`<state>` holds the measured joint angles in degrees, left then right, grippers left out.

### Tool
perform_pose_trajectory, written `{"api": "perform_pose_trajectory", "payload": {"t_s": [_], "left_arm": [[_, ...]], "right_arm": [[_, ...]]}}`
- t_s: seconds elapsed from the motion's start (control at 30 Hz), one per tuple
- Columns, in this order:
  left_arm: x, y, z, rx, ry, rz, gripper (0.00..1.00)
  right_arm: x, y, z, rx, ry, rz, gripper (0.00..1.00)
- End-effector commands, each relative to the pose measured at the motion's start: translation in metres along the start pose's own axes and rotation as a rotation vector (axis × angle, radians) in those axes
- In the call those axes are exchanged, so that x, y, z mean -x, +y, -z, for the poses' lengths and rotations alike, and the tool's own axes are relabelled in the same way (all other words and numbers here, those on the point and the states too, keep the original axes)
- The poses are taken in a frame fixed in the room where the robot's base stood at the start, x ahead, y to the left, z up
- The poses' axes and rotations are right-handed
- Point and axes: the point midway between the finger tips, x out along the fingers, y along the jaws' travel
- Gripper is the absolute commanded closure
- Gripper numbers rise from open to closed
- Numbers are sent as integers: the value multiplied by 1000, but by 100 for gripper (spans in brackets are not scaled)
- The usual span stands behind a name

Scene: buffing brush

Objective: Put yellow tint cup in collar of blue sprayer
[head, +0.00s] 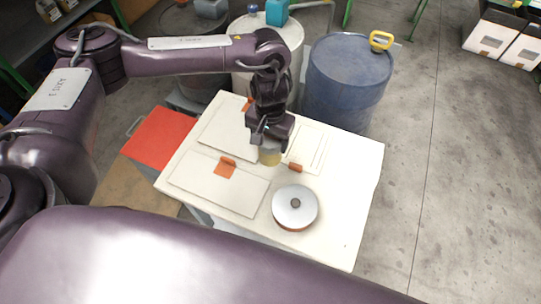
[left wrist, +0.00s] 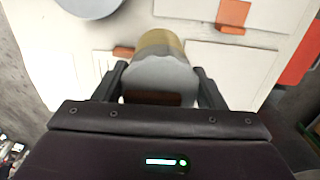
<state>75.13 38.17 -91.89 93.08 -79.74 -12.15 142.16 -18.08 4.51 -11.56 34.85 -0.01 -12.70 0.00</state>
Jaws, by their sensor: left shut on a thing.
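My left gripper (head: 270,140) is over the white table, pointing down, and shut on a short round thing (head: 269,157) with a yellow-tan end. In the left wrist view the gripper (left wrist: 160,90) has a finger on each side of this round thing (left wrist: 158,72). It has a pale grey body, a yellow-tan far end and a dark brown patch near the palm. I cannot tell whether it is the yellow tint cup, or whether it touches the table. I cannot make out a blue sprayer or its collar. My right gripper is not in view.
The white table (head: 345,220) bears pale flat panels with orange tabs (head: 226,168). A round white-topped thing (head: 295,206) with a grey knob sits at the front. A blue drum (head: 345,85) and a white drum (head: 287,38) stand behind. The table's right side is clear.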

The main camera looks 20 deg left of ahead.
Motion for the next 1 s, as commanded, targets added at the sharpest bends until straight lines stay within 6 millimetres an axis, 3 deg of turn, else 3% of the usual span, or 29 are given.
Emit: {"api": "perform_pose_trajectory", "payload": {"t_s": [0.13,0.3,0.6,1.0], "left_arm": [[-28,0,1,0,2,0,64],[-44,1,2,0,3,-1,64],[-83,1,2,0,3,0,64],[-90,1,2,0,4,-1,64]], "right_arm": [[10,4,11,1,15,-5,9],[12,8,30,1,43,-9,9],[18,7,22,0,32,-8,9],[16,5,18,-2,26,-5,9]]}}
